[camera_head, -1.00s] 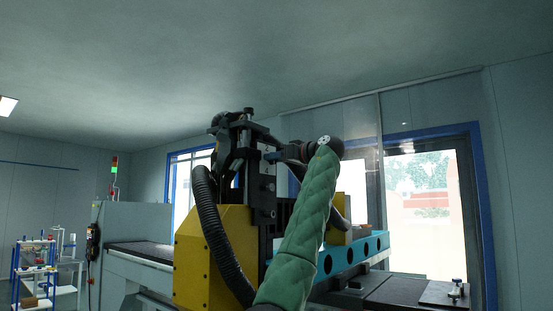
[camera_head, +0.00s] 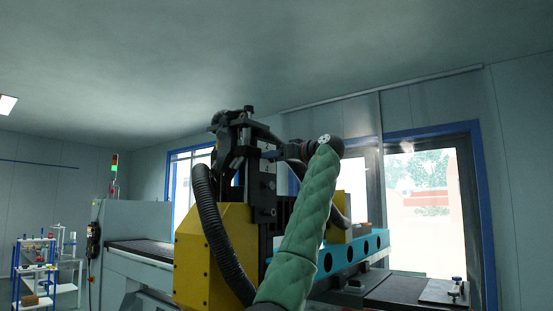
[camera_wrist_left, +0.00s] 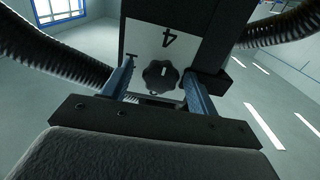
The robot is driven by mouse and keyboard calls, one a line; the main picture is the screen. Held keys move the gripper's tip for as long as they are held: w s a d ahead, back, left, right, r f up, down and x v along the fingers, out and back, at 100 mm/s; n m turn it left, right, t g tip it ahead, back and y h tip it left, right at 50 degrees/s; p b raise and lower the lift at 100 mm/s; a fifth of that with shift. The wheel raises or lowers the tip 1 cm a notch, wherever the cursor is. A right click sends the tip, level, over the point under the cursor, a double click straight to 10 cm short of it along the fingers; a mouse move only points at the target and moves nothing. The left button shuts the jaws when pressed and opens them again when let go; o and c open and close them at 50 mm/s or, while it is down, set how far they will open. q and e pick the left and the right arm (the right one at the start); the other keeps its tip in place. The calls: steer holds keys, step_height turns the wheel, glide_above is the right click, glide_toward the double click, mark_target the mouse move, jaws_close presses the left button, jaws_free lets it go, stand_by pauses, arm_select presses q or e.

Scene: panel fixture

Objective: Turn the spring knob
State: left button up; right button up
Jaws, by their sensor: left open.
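The spring knob (camera_wrist_left: 160,75) is black and lobed, on a white panel (camera_wrist_left: 143,45) marked "4" in the left wrist view. My left gripper (camera_wrist_left: 160,84) is open, with one finger on each side of the knob. I see gaps between the fingers and the knob, and cannot tell how deep the fingertips reach. In the head view my left gripper (camera_head: 272,155) is at the upright black machine head, at the end of my green-sleeved arm. The knob cannot be made out there. My right gripper is not in view.
A yellow machine housing (camera_head: 213,257) with a thick black hose (camera_head: 212,225) stands left of my arm. A blue beam with round holes (camera_head: 352,254) runs to the right. Black hoses also flank the panel in the wrist view. Open room lies above the machine.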

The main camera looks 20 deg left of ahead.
arm_select(q)
steer(key=b+v, duration=0.3)
steer(key=v, duration=0.4)
steer(key=shift+d, duration=0.35)
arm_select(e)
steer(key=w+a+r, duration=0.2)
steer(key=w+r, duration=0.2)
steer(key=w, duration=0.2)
